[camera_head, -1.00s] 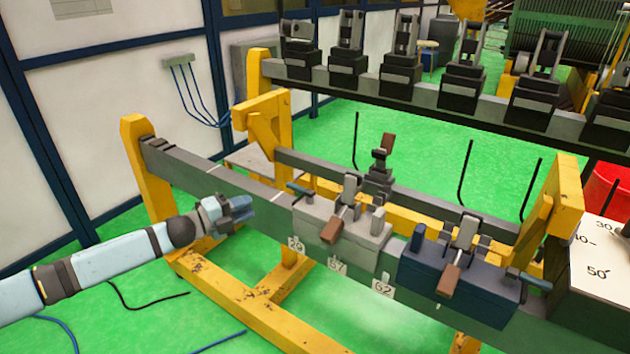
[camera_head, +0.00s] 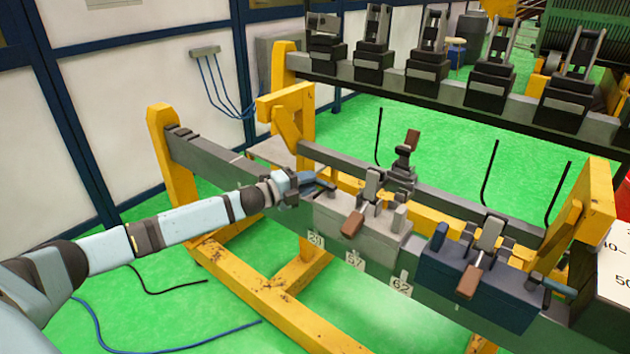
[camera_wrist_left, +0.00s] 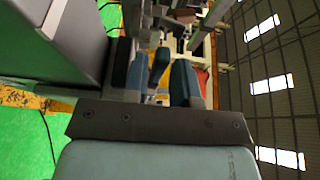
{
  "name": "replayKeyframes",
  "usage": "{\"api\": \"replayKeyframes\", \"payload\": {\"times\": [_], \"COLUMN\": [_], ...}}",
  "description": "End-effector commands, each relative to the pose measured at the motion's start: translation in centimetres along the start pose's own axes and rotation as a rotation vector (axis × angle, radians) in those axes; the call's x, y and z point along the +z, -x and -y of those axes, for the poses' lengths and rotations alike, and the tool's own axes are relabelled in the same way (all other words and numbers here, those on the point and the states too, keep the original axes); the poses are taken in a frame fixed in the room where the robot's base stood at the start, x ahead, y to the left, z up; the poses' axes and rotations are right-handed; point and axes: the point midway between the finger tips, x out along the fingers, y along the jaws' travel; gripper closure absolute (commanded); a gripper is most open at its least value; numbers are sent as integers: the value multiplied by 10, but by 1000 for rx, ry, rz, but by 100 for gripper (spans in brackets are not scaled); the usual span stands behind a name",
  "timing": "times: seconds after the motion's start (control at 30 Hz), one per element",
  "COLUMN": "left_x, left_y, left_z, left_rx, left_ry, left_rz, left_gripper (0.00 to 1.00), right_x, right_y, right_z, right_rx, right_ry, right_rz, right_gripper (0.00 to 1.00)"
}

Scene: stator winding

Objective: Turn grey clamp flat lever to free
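The grey clamp (camera_head: 345,222) sits on the grey beam, with a brown-ended lever (camera_head: 352,224) sloping down its front. Its flat lever (camera_head: 327,186) is a small dark piece at the clamp's left end, partly hidden by my gripper. My left gripper (camera_head: 312,182) is at that lever, its fingers pointing right. In the left wrist view, bluish fingers (camera_wrist_left: 160,80) appear apart, with a narrow dark piece between them. Contact with the lever cannot be told. My right gripper is out of view.
A dark blue clamp (camera_head: 478,275) with its own brown-ended lever sits farther right on the beam. A brown-topped upright clamp (camera_head: 402,168) stands behind. Yellow frame posts (camera_head: 173,160) hold the beam. Several black clamps line the rear rail (camera_head: 440,97).

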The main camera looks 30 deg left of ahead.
Motion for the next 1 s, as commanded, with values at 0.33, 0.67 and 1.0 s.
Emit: {"api": "replayKeyframes", "payload": {"times": [0.33,0.67,1.0], "left_x": [0,0,-2], "left_y": [-23,-23,-25], "left_z": [0,0,0], "left_rx": [1,1,0], "left_ry": [0,0,2], "left_rz": [1,1,11], "left_gripper": [74,100,100], "right_x": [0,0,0], "right_y": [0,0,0], "right_z": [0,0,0], "right_rx": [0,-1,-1], "right_ry": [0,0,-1], "right_rz": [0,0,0], "right_gripper": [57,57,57]}}
